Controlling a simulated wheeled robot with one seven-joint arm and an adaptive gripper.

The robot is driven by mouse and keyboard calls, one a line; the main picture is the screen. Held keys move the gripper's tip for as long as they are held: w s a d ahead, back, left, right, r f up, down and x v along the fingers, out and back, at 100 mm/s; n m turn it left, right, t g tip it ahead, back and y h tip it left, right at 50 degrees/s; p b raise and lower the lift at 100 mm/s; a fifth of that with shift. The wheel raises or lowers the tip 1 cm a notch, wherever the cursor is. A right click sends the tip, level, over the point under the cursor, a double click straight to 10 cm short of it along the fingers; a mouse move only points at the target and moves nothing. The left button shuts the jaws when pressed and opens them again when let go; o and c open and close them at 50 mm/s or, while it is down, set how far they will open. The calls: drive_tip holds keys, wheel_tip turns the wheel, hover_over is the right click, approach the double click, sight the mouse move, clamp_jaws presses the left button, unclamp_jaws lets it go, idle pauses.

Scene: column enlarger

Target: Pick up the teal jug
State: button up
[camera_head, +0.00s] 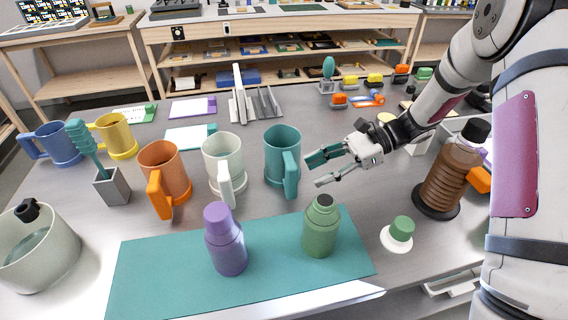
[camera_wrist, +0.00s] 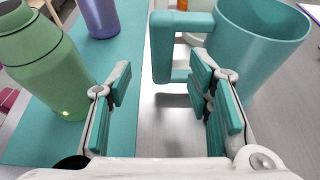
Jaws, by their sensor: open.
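The teal jug (camera_head: 282,146) stands upright on the grey table, its handle toward the front. In the wrist view the jug (camera_wrist: 262,35) is at the upper right, and its handle (camera_wrist: 162,48) appears between my fingers. My gripper (camera_head: 312,171) is open and empty just right of the jug, with its fingertips close to the handle. In the wrist view my gripper (camera_wrist: 163,78) shows its two teal-padded fingers spread apart. The right finger covers part of the jug's lower side. I cannot tell whether a finger touches it.
A pale green jug (camera_head: 223,160) and an orange jug (camera_head: 165,172) stand left. A teal mat (camera_head: 150,265) in front bears a purple bottle (camera_head: 226,245) and a green bottle (camera_head: 320,230). A brown bottle (camera_head: 447,175) stands right, near my arm. Bare table lies behind the jug.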

sight(291, 181)
drive_tip(key=shift+p+x, duration=0.85)
drive_tip(key=shift+x, duration=3)
drive_tip(key=shift+w, duration=0.1)
clamp_jaws()
